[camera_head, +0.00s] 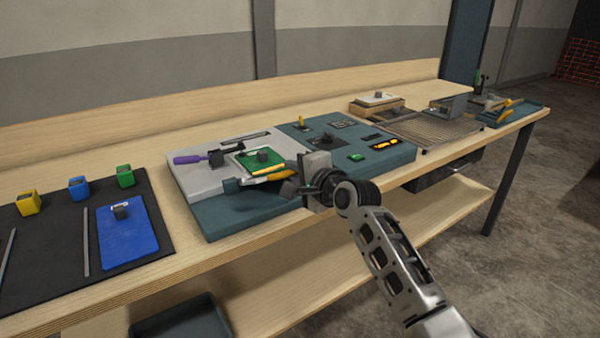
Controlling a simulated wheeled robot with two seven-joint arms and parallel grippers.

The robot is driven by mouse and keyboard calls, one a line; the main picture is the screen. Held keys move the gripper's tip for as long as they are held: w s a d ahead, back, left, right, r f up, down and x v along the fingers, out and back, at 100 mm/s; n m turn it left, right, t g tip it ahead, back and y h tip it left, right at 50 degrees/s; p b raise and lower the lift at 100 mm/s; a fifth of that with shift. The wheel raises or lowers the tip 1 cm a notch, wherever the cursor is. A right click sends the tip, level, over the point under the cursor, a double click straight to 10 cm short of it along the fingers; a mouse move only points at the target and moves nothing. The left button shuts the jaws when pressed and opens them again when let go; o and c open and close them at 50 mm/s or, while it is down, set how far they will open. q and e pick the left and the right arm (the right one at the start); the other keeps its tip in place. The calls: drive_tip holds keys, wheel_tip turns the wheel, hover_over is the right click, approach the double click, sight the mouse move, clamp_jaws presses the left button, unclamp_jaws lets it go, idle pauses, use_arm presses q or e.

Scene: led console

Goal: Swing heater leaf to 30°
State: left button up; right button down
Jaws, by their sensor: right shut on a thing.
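The console (237,212) sits on the wooden bench, with a light grey panel on its left and a teal panel on its right. On the grey panel lie a green plate with a dark knob (263,156) and a purple-handled part (188,159). An orange handle (268,176) runs beside the green plate at the console's front; it appears to belong to the heater leaf, whose hinge and angle I cannot make out. My right gripper (291,184) is shut on the orange handle's right end, and its body partly hides the contact. My left gripper is out of view.
A black mat (75,230) at the left holds a blue plate (128,236), several coloured blocks and thin rods. A wire rack (425,130), a grey box (452,105) and a teal tray (515,115) stand to the right. Wall panels rise behind the bench.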

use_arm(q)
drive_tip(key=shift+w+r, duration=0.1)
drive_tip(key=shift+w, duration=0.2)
use_arm(e)
drive_tip(key=shift+r, duration=0.1)
drive_tip(key=c, duration=1.5)
unclamp_jaws()
drive_tip(key=shift+a, duration=0.1)
use_arm(q)
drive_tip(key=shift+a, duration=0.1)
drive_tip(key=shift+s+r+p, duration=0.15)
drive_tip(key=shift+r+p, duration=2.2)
drive_tip(key=shift+p, duration=0.05)
use_arm(e)
drive_tip(key=shift+w+a+r+v, duration=0.15)
drive_tip(key=shift+r+v, duration=0.65)
drive_tip(key=shift+v, duration=3.55)
drive_tip(key=shift+w+a+r+v, duration=0.1)
drive_tip(key=shift+r+v, duration=0.65)
drive_tip(key=shift+v, duration=3.6)
drive_tip(key=shift+w+a+r+v, duration=0.15)
drive_tip(key=shift+r+v, duration=0.65)
drive_tip(key=shift+v, duration=3.55)
drive_tip(key=shift+d+f, duration=0.1)
drive_tip(key=shift+d, duration=0.05)
